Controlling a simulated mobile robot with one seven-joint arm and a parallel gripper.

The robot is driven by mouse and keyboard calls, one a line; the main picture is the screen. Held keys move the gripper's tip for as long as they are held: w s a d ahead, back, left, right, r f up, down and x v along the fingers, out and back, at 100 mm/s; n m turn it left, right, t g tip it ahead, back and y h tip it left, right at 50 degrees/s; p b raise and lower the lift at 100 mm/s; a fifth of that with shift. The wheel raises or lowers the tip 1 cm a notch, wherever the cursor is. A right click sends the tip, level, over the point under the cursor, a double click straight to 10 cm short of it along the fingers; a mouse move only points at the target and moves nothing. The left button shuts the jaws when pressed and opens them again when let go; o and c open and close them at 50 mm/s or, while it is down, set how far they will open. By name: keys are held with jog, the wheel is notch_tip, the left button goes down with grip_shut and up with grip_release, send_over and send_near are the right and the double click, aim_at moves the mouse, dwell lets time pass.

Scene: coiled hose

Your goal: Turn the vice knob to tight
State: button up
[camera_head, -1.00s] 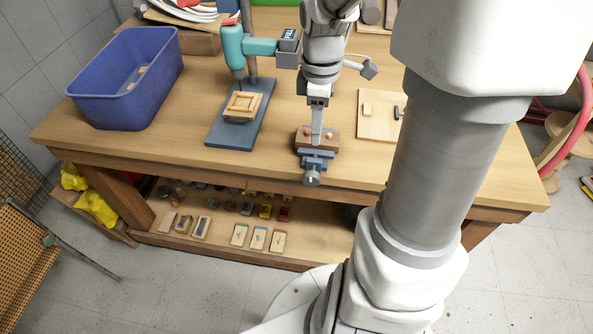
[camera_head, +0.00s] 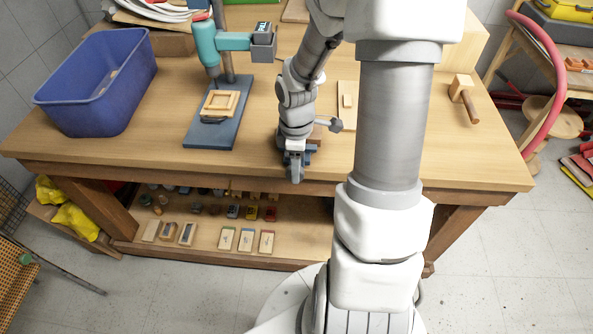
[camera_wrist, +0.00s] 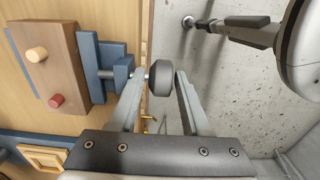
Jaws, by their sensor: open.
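The blue vice (camera_head: 311,152) is fixed at the front edge of the wooden workbench, partly hidden behind my gripper in the head view. In the wrist view the vice (camera_wrist: 90,72) is at left, beside a brown wooden block (camera_wrist: 52,68) with one yellow and one red peg. The dark grey vice knob (camera_wrist: 160,77) sits at the end of the vice's screw. My gripper (camera_wrist: 164,74) is open, with one fingertip on each side of the knob. I cannot tell whether either finger touches it. In the head view my gripper (camera_head: 295,172) points down at the bench's front edge.
A blue plastic bin (camera_head: 95,85) stands at the bench's left end. A teal drill press (camera_head: 207,45) on a blue-grey base stands left of the vice. A mallet (camera_head: 465,95) lies at right. Below is a shelf (camera_head: 190,247) with small items.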

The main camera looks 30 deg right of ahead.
jog(key=shift+f, duration=0.6)
grip_shut()
jog(key=shift+r+p, duration=0.2)
jog(key=shift+p, duration=0.4)
